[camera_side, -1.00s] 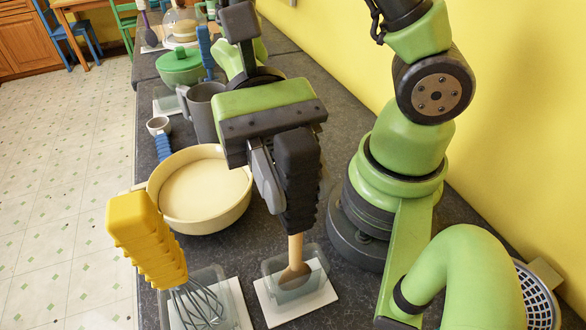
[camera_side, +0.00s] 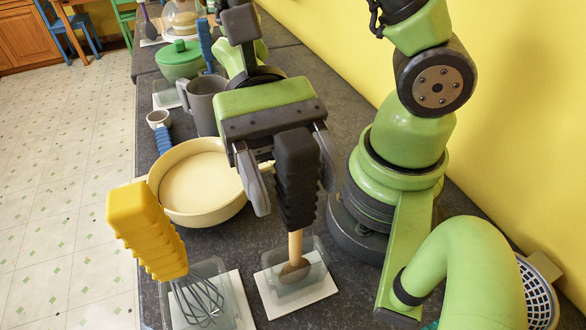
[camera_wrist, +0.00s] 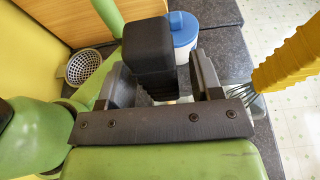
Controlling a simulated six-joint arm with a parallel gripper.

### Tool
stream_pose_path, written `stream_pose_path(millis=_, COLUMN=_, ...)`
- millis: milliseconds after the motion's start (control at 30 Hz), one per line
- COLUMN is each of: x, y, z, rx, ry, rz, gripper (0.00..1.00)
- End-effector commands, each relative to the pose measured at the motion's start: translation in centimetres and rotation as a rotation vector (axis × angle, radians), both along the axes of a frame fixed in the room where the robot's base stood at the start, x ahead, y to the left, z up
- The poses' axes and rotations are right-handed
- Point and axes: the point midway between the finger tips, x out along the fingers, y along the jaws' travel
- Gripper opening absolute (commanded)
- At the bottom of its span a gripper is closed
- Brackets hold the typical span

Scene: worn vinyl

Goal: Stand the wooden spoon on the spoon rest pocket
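The wooden spoon (camera_side: 297,244) stands nearly upright, its black ribbed handle at the top and its wooden bowl down inside the clear spoon rest pocket (camera_side: 318,262). The pocket sits on a white base plate. My gripper (camera_side: 294,192) is open around the handle, one finger on each side. In the wrist view the block-like handle end (camera_wrist: 148,45) shows between the spread fingers of my gripper (camera_wrist: 163,82), with a gap visible at each side. The spoon's lower part is hidden in that view.
A yellow-handled whisk (camera_side: 150,235) stands in a similar holder to the left. Behind are a cream pan (camera_side: 180,215), a grey mug (camera_side: 205,105), a measuring cup with a blue handle (camera_side: 162,140) and a green lidded pot (camera_side: 180,65). The counter's left edge is close to the whisk.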

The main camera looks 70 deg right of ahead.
Motion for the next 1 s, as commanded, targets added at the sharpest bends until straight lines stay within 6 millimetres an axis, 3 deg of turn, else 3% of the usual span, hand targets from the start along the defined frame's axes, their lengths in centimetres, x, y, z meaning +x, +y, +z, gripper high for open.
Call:
stream_pose_path(millis=567, x=0.0, y=0.0, z=0.0, rx=0.0, ry=0.0, rz=0.0, gripper=0.6)
stream_pose_path(millis=1000, x=1.2, y=-1.1, z=0.5, rx=0.003, ry=-0.002, rz=-0.001, gripper=0.6)
